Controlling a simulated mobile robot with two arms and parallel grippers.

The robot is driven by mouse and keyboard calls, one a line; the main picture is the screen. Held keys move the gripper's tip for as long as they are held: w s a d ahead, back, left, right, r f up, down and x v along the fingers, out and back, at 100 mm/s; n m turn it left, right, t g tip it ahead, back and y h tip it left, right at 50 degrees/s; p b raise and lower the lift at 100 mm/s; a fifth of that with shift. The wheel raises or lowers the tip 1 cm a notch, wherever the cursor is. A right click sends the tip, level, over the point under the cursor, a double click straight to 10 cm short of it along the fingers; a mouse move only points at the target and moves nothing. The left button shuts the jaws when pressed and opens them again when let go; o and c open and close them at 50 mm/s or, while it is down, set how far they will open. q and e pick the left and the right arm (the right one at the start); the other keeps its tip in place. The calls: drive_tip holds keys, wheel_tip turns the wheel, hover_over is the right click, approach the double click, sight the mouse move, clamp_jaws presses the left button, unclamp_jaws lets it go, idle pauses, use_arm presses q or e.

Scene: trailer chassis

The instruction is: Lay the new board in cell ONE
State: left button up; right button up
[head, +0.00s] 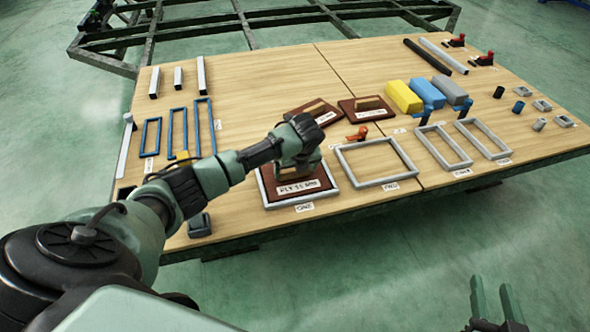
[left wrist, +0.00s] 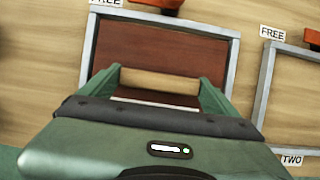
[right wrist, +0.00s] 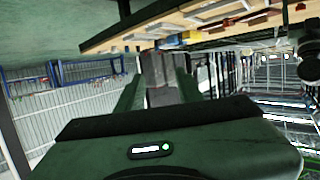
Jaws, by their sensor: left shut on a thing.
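A brown board (head: 268,180) with a white label lies within the grey frame of cell ONE (head: 340,197), at the front of the table; whether it rests fully flat I cannot tell. In the left wrist view the board (left wrist: 160,50) fills the frame (left wrist: 88,50) closely on the sides that show. My left gripper (head: 299,172) is above it, its fingers shut on the board's pale wooden grip block (left wrist: 160,83). The near edge of the board is hidden by the gripper in that view. My right gripper (head: 492,296) is open and empty, off the table; it also shows in the right wrist view (right wrist: 158,90).
An empty grey frame (head: 408,165) is to the right, with an orange clamp (head: 357,134) behind it. Two brown boards (head: 302,121) with blocks lie behind. Blue frames (head: 151,136) stand left; yellow (head: 402,97), blue and grey blocks lie at right.

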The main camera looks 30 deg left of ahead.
use_arm(q)
drive_tip(key=o, duration=1.5)
drive_tip(key=shift+o, duration=0.2)
